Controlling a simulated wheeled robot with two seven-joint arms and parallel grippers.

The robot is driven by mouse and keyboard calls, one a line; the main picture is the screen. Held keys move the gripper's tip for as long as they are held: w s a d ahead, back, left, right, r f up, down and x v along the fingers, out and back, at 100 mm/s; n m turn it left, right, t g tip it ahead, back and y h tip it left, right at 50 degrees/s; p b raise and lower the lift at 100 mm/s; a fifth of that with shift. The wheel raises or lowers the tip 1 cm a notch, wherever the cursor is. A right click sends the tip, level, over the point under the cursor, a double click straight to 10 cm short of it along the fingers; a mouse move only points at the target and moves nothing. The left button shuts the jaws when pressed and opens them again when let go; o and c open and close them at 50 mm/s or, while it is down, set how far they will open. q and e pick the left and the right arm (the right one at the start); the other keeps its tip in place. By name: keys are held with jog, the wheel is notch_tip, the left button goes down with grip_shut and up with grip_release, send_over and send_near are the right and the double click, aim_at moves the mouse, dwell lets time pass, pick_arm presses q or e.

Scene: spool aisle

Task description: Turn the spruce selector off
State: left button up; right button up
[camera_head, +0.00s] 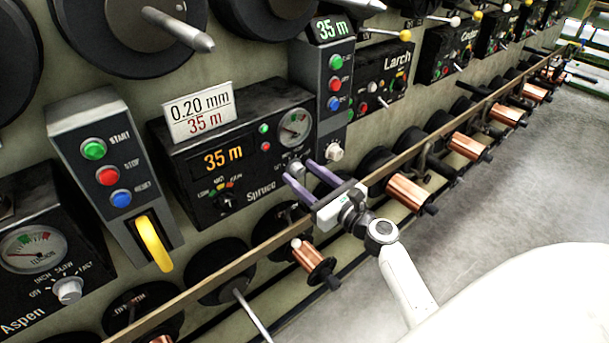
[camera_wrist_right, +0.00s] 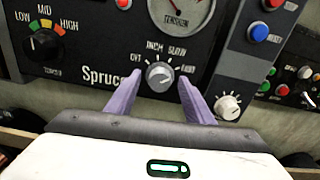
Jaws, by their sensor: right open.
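The Spruce panel (camera_head: 262,125) is a black box with an orange "35 m" display. Its selector (camera_wrist_right: 159,76) is a grey round knob marked OFF, INCH, SLOW and FAST, below the gauge. In the wrist view its pointer seems to face up toward INCH and SLOW, but I cannot tell exactly. In the head view the selector (camera_head: 296,167) is partly covered by my fingers. My right gripper (camera_head: 300,171) is open, its two purple fingers pointing at the panel, one to each side of the knob, with gaps in the wrist view. My left gripper is not in view.
A column with green, red and blue buttons (camera_head: 335,85) stands right of the panel, with a white knob (camera_wrist_right: 228,106). A yellow lever (camera_head: 153,243) sticks out at left.

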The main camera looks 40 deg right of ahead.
jog(key=c, duration=1)
jog(key=shift+c, duration=0.2)
